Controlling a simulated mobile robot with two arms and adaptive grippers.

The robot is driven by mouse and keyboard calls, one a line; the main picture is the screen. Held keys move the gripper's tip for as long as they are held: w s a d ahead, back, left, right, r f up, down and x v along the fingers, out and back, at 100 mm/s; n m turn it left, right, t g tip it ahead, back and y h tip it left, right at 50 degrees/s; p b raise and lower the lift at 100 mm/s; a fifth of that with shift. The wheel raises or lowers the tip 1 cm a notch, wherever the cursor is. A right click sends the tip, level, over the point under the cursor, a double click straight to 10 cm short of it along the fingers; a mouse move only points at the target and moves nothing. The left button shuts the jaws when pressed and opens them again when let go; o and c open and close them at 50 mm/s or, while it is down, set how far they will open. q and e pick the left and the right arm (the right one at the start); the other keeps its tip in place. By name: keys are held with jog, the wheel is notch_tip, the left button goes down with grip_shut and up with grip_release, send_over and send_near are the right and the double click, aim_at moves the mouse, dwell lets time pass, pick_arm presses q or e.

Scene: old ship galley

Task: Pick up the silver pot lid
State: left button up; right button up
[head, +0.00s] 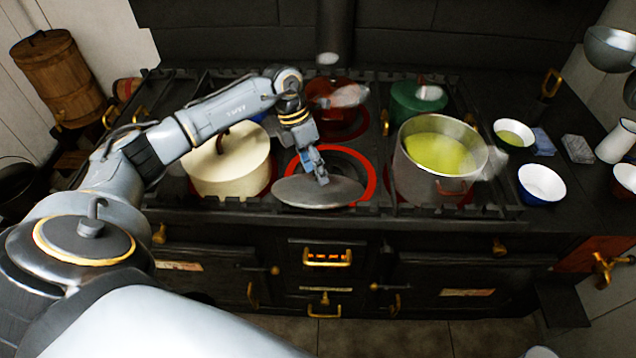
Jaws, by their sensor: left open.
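The silver pot lid (345,190) is a grey, flat oval disc at the front middle of the stove, overlapping the front of a red-rimmed burner ring (371,180). My left arm reaches in from the left over the stove. My left gripper (316,176) points down at the middle of the lid, its fingertips at or just above the lid's top. It is open. The wrist and fingers cover the lid's centre, so I cannot tell whether a knob sits between the fingers. My right gripper is not in view.
A cream lidded pot (225,172) stands close left of the lid, under my forearm. A steel pot of yellow-green soup (440,150) stands right. A red pot (330,90) and a green pot (415,102) are behind. Bowls (541,185) stand on the right counter.

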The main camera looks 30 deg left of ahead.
pick_arm(q)
grip_shut()
jog(key=shift+r, duration=0.1)
dwell(0.3)
